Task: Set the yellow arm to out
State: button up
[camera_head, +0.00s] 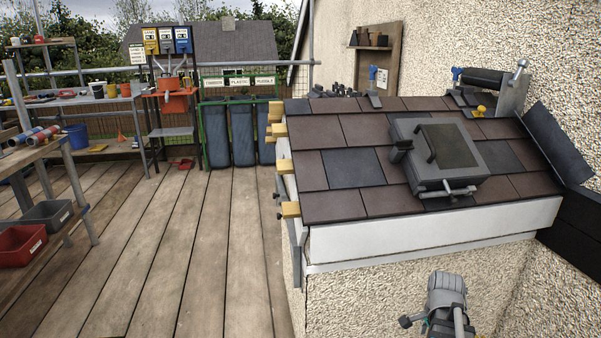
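Which part is the yellow arm I cannot tell for certain. A yellow box (150,40) with a label hangs at the back left beside two blue boxes (175,40), with thin grey arms slanting down below them. A small yellow knob-like part (479,111) sits on the upper right of the tiled roof (345,168). Several yellow blocks (290,209) stick out along the roof's left edge. My gripper (440,328), a grey end of my arm, shows at the bottom right, below the roof's front edge and apart from it; its fingers cannot be made out.
A grey framed box (440,185) with a handle sits on the roof. A black roll (482,81) lies at its upper right, near the pebbled wall. Blue bins (240,130) stand at the back. Benches (35,150) line the left; the plank deck (180,240) between is mostly clear.

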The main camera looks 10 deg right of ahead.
jog(key=w+a+r+n+p, duration=0.1)
jog(key=a+r+n+p, duration=0.1)
jog(key=a+n, duration=0.8)
jog(key=w+a+r+n+p, duration=0.15)
jog(key=a+n, duration=0.55)
jog(key=a, duration=0.7)
notch_tip(320, 180, up, 38)
jog(key=p, duration=3.7)
jog(key=shift+w+d+p, duration=0.15)
jog(key=shift+d+p, duration=0.1)
jog(key=shift+p, duration=0.15)
jog(key=shift+d, duration=0.1)
